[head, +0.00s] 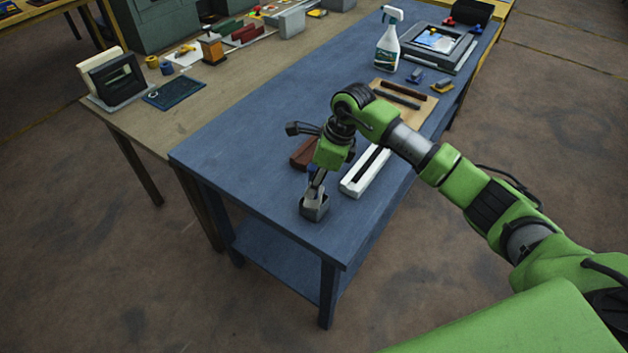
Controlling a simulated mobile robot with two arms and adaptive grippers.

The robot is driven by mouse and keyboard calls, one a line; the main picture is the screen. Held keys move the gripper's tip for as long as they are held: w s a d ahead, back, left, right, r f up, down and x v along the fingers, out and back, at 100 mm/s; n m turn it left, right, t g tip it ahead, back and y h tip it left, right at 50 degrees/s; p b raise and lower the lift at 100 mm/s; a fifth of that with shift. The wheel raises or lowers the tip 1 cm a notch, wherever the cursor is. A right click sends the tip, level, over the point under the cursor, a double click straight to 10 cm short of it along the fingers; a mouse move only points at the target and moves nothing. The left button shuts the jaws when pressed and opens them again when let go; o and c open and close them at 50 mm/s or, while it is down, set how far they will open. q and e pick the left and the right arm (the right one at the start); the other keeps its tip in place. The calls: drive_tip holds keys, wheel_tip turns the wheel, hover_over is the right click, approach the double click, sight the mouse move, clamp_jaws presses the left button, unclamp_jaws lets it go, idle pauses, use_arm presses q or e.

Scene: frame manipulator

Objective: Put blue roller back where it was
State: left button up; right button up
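My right arm comes in from the right over the blue table. A pale metal piece reaches from the gripper area down into the holder. I cannot tell whether the fingers are shut on anything. My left gripper is not in view.
A white channel-shaped bar (365,172) and a brown block (304,153) lie close to my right gripper. Farther back are a wooden board (416,110), a spray bottle (388,45) and a framed tray (437,43). The table's left front part is clear.

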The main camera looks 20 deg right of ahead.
drive_tip(key=shift+r, duration=0.15)
drive_tip(key=shift+d+r, duration=0.15)
drive_tip(key=shift+r, duration=0.2)
drive_tip(key=b+v, duration=0.3)
drive_tip(key=v, duration=0.8)
drive_tip(key=shift+s, duration=0.15)
